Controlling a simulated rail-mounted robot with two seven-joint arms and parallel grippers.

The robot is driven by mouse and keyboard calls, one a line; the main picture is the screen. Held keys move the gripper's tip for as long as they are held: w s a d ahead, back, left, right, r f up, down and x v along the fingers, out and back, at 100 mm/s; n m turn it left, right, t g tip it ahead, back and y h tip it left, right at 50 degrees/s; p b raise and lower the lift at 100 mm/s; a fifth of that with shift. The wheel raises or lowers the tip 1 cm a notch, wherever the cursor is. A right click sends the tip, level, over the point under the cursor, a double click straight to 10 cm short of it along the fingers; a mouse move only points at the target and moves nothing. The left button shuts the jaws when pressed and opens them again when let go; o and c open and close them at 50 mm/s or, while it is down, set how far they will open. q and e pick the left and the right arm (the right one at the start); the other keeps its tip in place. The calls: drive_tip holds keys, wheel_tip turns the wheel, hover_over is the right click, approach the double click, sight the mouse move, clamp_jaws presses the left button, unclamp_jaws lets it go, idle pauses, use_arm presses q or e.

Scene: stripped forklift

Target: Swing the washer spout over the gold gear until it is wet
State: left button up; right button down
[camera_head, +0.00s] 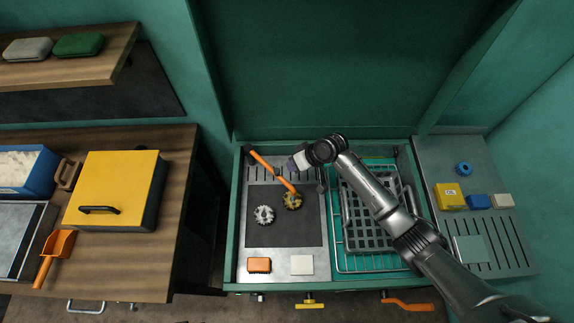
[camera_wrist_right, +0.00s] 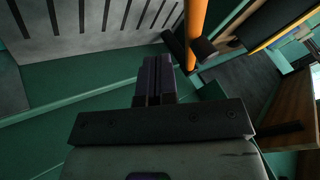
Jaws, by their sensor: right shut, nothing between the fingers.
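The orange washer spout (camera_head: 272,168) runs slantwise from a dark pivot at the back left of the washer, and its free end lies over the gold gear (camera_head: 291,203) in the head view. The gold gear sits on the dark mat, partly covered by the spout end. I cannot tell whether it is wet. My right gripper (camera_head: 293,164) is shut and empty, just right of the spout's middle. In the right wrist view the shut fingers (camera_wrist_right: 154,80) point toward the slotted panel, with the spout (camera_wrist_right: 196,30) to their right; contact is not visible. My left gripper is not in view.
A silver gear (camera_head: 264,215) lies left of the gold one. An orange block (camera_head: 259,265) and a white block (camera_head: 302,265) sit at the front. A wire basket (camera_head: 372,262) is to the right, under my right arm. A wooden bench (camera_head: 180,190) stands left.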

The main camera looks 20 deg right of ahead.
drive_tip(key=d+v, duration=0.1)
drive_tip(key=v, duration=0.9)
drive_tip(key=shift+w+d, duration=0.15)
